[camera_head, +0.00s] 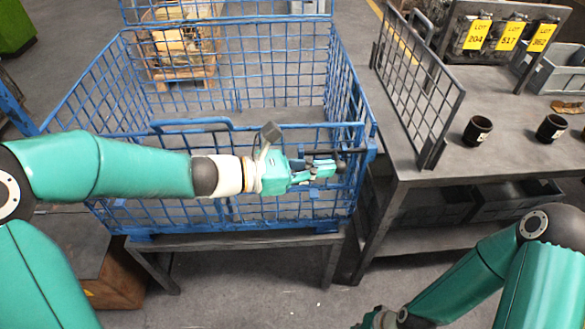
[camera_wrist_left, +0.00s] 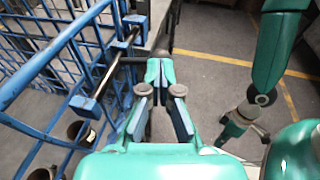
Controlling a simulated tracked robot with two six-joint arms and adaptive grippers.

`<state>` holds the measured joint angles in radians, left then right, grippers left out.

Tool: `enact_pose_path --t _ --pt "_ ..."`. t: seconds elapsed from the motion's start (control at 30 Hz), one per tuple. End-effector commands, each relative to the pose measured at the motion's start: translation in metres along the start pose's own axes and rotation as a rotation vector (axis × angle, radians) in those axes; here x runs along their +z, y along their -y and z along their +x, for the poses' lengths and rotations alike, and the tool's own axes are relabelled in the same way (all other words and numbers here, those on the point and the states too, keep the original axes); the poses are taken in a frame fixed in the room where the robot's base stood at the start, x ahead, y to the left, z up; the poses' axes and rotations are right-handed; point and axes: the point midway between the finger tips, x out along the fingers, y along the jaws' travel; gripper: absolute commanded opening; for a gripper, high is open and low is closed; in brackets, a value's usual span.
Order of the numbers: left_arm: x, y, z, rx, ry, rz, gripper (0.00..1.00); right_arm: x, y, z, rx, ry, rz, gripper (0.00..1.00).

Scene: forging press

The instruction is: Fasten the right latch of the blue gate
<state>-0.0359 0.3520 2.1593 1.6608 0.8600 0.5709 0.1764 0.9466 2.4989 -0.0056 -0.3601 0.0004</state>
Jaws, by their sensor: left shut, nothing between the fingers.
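The blue gate (camera_head: 190,124) is the mesh front panel of a blue wire cage and stands upright. The right latch is a dark bolt (camera_wrist_left: 112,65) between blue brackets in the left wrist view, at the gate's right end. A short dark handle (camera_wrist_left: 132,60) sticks out from it towards my fingers. My left gripper (camera_head: 332,168) is in front of the gate's right end, shut and empty, its fingertips (camera_wrist_left: 160,72) close to that handle; I cannot tell if they touch. My right gripper (camera_head: 378,318) is low at the bottom edge, away from the gate; its fingers are unclear.
The cage stands on a grey table (camera_head: 240,240). A pallet (camera_head: 180,70) stands behind the cage. Floor is open between table and right arm.

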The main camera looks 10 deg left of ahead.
Motion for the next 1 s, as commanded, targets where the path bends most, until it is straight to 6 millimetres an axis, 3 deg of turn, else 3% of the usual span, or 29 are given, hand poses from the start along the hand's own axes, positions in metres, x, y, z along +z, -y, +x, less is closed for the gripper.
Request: enact_pose_path --t 0.27,0.7,1.0 --pt "0.003 -0.002 -0.019 -0.006 0.004 0.000 0.00 0.000 0.003 -0.008 0.000 0.000 0.000 0.00" --pt "0.000 -0.005 -0.108 -0.008 0.003 0.003 0.00 0.000 0.004 -0.013 0.000 0.000 0.000 0.00" --pt "0.000 -0.005 -0.133 -0.015 0.002 0.003 0.00 0.000 0.005 -0.013 0.000 0.000 0.000 0.00"
